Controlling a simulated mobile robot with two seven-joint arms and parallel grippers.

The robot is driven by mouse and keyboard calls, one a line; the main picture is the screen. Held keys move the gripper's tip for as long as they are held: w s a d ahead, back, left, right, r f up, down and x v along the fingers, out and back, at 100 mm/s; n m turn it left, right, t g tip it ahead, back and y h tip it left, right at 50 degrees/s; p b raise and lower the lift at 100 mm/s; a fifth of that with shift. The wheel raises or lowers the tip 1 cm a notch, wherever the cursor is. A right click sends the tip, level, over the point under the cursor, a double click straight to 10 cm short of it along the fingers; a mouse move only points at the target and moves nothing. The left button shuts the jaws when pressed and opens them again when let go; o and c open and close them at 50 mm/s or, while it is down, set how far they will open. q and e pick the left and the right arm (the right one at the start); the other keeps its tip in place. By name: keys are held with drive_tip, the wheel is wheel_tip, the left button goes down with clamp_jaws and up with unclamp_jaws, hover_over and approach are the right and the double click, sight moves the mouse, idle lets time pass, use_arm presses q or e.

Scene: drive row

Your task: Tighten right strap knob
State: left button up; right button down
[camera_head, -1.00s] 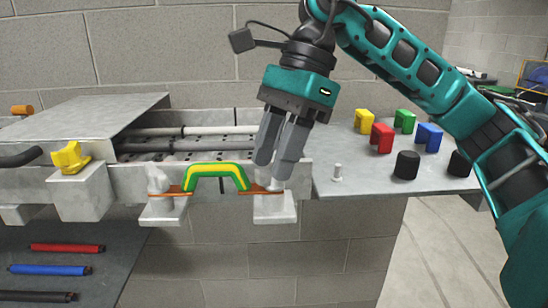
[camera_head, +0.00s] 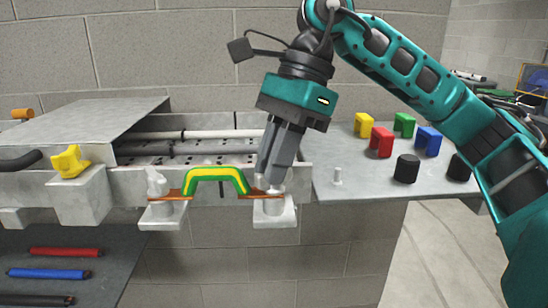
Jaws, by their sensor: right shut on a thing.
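A green and yellow strap (camera_head: 217,173) arches between two posts on the front of the grey machine, with copper-coloured end tabs. The left strap knob (camera_head: 157,184) is whitish and stands on the left bracket. The right strap knob (camera_head: 276,189) sits on the right bracket (camera_head: 275,214), mostly hidden behind the fingers. My right gripper (camera_head: 267,185) points down at it, its grey fingers close together and shut on the knob. My left gripper is not in view.
A yellow knob (camera_head: 70,162) stands on a block at left. Red, blue and black rods (camera_head: 49,273) lie at lower left.

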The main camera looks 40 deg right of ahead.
drive_tip(key=shift+m, duration=0.4)
drive_tip(key=shift+m+t+b, duration=0.3)
drive_tip(key=shift+m+t, duration=0.1)
drive_tip(key=shift+m, duration=0.2)
drive_tip(key=m, duration=0.2)
drive_tip(key=m+t, duration=0.1)
drive_tip(key=m, duration=0.1)
drive_tip(key=shift+t+h, duration=0.3)
drive_tip(key=shift+h, duration=0.1)
drive_tip(key=m+t+h, duration=0.1)
drive_tip(key=m, duration=0.3)
drive_tip(key=shift+m, duration=0.4)
drive_tip(key=m+h, duration=0.1)
drive_tip(key=m, duration=0.1)
drive_tip(key=m+t+h, duration=0.1)
drive_tip(key=m, duration=0.2)
